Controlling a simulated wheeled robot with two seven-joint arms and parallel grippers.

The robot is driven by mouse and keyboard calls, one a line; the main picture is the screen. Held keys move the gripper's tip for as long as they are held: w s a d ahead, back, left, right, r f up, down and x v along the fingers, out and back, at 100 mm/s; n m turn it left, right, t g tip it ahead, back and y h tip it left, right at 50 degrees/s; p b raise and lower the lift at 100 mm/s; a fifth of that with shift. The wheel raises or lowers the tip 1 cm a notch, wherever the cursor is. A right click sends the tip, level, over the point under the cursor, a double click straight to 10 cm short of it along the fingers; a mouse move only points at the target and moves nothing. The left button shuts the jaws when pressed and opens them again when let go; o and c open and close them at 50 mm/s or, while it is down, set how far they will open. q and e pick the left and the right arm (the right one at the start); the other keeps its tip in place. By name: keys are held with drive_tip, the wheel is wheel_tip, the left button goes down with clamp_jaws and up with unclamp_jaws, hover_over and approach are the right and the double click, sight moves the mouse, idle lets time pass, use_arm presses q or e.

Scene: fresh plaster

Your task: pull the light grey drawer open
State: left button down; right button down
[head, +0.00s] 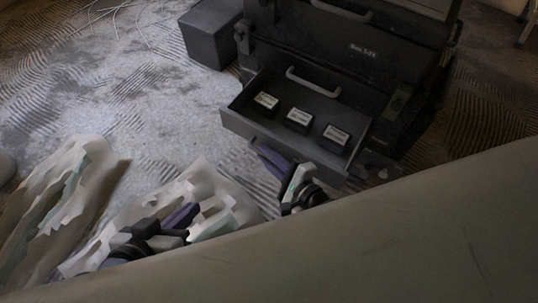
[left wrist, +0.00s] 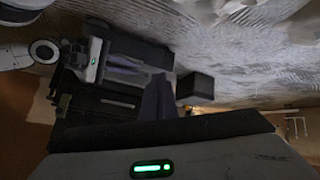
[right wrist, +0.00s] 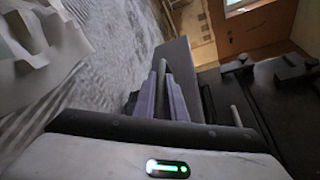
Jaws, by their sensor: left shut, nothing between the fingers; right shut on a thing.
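The grey drawer (head: 240,124) stands pulled out from the lower part of a dark cabinet (head: 372,75), with three small labelled boxes inside. Its front panel also shows in the right wrist view (right wrist: 179,58). My right gripper (head: 268,155) is at the drawer's front, shut on its handle; the fingers (right wrist: 164,92) largely hide the handle. My left gripper (head: 185,214) is shut and empty, low in the head view, in front of crumpled pale sheeting and apart from the drawer. Its shut fingers show in the left wrist view (left wrist: 158,98).
Pale handles (head: 314,82) mark closed drawers above the open one. A dark box (head: 210,34) stands left of the cabinet. Torn whitish sheeting (head: 60,190) lies at the left. The grey floor (head: 150,110) between them is clear.

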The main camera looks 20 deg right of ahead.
drive_tip(key=c, duration=2.1)
unclamp_jaws()
drive_tip(key=shift+d, duration=0.1)
